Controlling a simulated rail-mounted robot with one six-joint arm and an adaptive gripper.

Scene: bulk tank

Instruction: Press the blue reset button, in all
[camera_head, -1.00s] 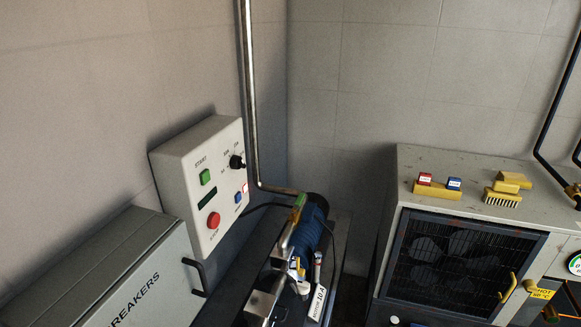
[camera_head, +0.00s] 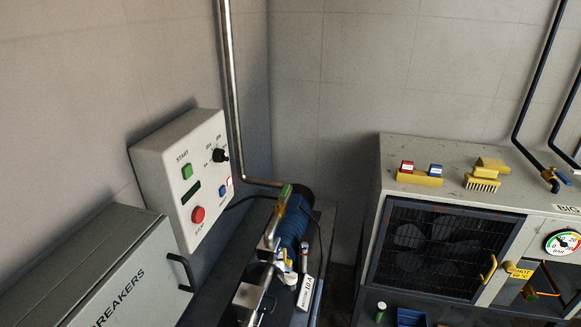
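The blue button (camera_head: 222,190) sits low on the right side of the light grey control box (camera_head: 208,178) on the left wall, in the head view. A small white and red label is beside it. The same box face carries a green START button (camera_head: 187,171), a red button (camera_head: 198,214), a dark display (camera_head: 190,194) and a black rotary knob (camera_head: 221,155). Nothing covers the blue button. I cannot make out its lettering. My gripper is not recognisable in this view.
A grey BREAKERS cabinet (camera_head: 120,275) stands in front of the control box, lower left. A blue motor (camera_head: 293,218) with metal pipework is right of the box. A grilled unit (camera_head: 400,150) at right carries yellow brushes (camera_head: 483,181) and a yellow block (camera_head: 420,178). A vertical pipe (camera_head: 232,90) runs up the wall.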

